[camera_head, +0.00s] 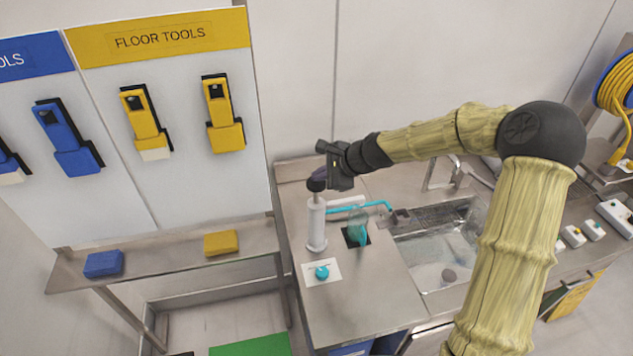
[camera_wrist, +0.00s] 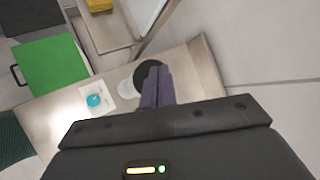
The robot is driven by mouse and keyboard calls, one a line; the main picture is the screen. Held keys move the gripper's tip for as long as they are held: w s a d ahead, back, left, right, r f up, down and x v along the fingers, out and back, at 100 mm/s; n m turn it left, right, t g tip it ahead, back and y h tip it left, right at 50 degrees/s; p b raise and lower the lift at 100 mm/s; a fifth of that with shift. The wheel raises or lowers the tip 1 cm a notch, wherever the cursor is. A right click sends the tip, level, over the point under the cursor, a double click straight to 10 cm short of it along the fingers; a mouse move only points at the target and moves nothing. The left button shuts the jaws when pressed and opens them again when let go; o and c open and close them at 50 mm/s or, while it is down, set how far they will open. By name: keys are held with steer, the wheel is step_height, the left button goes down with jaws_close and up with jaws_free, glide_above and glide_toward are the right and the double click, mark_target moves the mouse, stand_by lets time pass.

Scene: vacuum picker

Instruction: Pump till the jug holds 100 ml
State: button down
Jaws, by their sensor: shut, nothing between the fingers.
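The pump (camera_head: 316,228) is a pale upright cylinder on the steel counter, with a thin rod and a dark round knob (camera_wrist: 143,76) on top. My gripper (camera_head: 320,178) is shut at the knob, with nothing held between its fingers. In the wrist view the purple fingers (camera_wrist: 156,86) overlap the knob; I cannot tell whether they touch it. The jug (camera_head: 358,227) is a small clear vessel with a teal tint, on a black square right of the pump. Its level and any marks are too small to read.
A cyan pipe (camera_head: 376,205) runs above the jug. A white card (camera_head: 310,277) with a cyan knob lies in front of the pump. The sink (camera_head: 437,262) is to the right. The counter front is clear. A side shelf (camera_head: 165,259) holds blue and yellow blocks.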

mark_target(322, 185)
steer(key=shift+f+b, duration=1.4)
steer(key=shift+f, duration=0.6)
stand_by(2.0)
steer(key=shift+r, duration=0.15)
steer(key=shift+r+p, duration=2.05)
steer(key=shift+r, duration=0.4)
steer(key=shift+w, duration=0.1)
steer(key=shift+r+p, duration=1.95)
steer(key=shift+r, duration=0.55)
